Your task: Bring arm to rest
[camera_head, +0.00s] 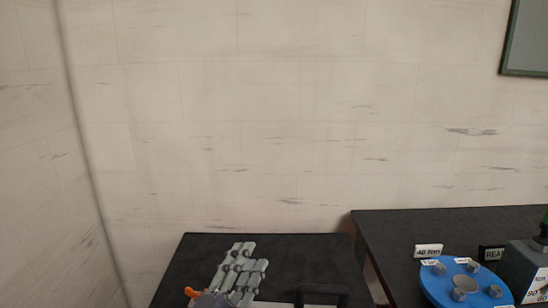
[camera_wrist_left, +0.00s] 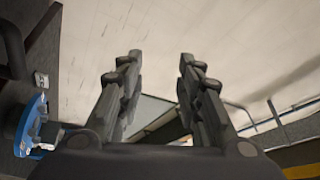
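My left gripper (camera_head: 252,256) shows at the bottom of the head view, in front of a black tabletop. Its two grey fingers lie nearly one behind the other from there. In the left wrist view the same gripper (camera_wrist_left: 161,58) has its fingers spread wide apart, with nothing between them. The wall and a grey-green panel show beyond the gap. The rest of the left arm is mostly out of the head view. My right gripper is in neither view.
A black table (camera_head: 205,250) stands at bottom centre, with a dark handle-like frame (camera_head: 322,290) at its lower edge. Another black table (camera_head: 400,228) at right carries a blue round fixture (camera_head: 440,289) with grey pegs, small labels and a dark grey device (camera_head: 522,262).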

